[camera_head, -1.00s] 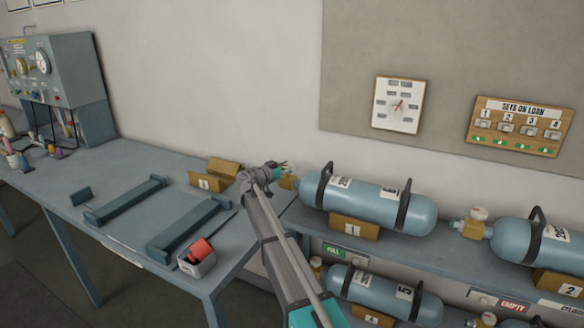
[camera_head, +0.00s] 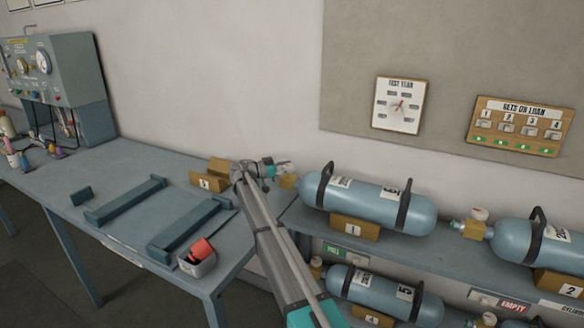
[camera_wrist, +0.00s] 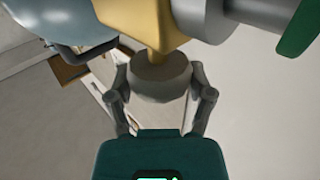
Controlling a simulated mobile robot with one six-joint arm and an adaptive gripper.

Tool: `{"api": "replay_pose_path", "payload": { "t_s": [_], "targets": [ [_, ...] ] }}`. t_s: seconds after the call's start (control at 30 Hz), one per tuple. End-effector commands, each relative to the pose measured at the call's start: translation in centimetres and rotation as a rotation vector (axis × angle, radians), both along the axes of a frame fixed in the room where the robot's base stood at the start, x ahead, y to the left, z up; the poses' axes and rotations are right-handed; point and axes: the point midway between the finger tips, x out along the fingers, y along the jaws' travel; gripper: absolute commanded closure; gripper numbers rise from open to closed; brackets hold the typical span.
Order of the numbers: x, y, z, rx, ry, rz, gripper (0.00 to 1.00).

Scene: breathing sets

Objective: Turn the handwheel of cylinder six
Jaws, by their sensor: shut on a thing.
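My gripper (camera_head: 283,168) is at the valve end of the blue cylinder (camera_head: 365,203) on the upper shelf, above the card numbered 1. In the wrist view my gripper (camera_wrist: 160,92) has its fingers on both sides of a round grey handwheel (camera_wrist: 160,78), shut on it. The handwheel sits on a stem from a brass valve block (camera_wrist: 150,22). The block also shows in the head view (camera_head: 288,182), partly hidden by my gripper. I cannot read a six on this cylinder.
Another blue cylinder (camera_head: 540,243) lies right on the shelf, and one (camera_head: 385,292) lies below. The bench (camera_head: 130,205) at left carries cradle bars and a small box with a red item (camera_head: 201,247). A grey fitting (camera_wrist: 205,18) is beside the brass block.

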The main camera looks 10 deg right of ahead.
Motion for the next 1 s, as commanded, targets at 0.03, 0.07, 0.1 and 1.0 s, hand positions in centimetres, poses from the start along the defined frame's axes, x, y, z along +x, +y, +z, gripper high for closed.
{"api": "replay_pose_path", "payload": {
  "t_s": [0.03,0.07,0.1,1.0],
  "targets": [
    [0.1,0.3,0.1,-0.002,-0.001,0.005,0.80],
    [0.1,0.3,0.1,-0.002,-0.001,0.005,0.80],
    [0.1,0.3,0.1,-0.002,-0.001,0.005,0.80],
    [-0.1,1.2,0.0,0.000,0.000,0.003,0.00]
  ]
}}
